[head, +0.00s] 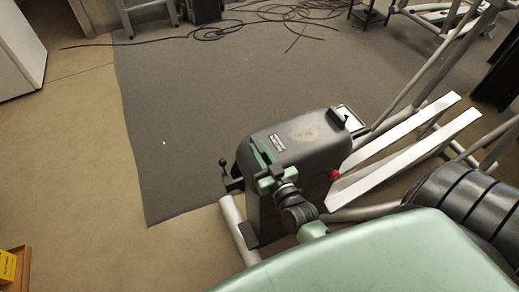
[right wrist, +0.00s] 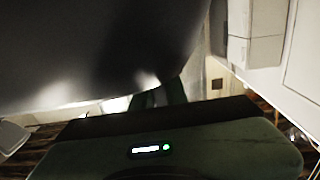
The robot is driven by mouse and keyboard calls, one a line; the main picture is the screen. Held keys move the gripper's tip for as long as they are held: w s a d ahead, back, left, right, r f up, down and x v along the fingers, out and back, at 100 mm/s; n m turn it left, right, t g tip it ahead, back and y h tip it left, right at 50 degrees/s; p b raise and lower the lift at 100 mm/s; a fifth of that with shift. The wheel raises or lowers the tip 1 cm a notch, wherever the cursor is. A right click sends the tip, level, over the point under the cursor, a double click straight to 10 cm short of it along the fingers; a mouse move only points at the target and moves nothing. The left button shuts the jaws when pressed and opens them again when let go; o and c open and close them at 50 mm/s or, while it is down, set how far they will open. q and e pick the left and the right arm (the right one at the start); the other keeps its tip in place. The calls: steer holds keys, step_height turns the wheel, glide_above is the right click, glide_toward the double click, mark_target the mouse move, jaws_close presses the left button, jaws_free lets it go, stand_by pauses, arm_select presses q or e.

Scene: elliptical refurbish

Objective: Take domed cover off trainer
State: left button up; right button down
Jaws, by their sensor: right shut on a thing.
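The elliptical trainer (head: 252,228) stands on the floor at the middle right in the head view. Its domed cover (head: 310,133) is dark grey, with a worn pale patch on top and a small label, and it sits on the trainer's housing. My right gripper (head: 265,152) is shut on the cover's near left edge; its green fingers partly hide that edge. In the right wrist view the dark surface of the cover (right wrist: 90,50) fills the upper left, close to the green fingers (right wrist: 160,95). My left gripper is not in view.
White pedal rails (head: 405,150) and grey tubes extend right from the trainer. A red knob (head: 334,175) sits beside the housing. Black cables (head: 230,32) lie at the back. A wooden tray (head: 18,268) with a yellow box is at lower left. The grey mat (head: 180,120) left of the trainer is clear.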

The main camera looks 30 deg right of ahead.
stand_by(0.8)
steer(key=c, duration=1.9)
jaws_free()
steer(key=shift+c, duration=0.2)
jaws_close()
steer(key=shift+r+p, duration=0.3)
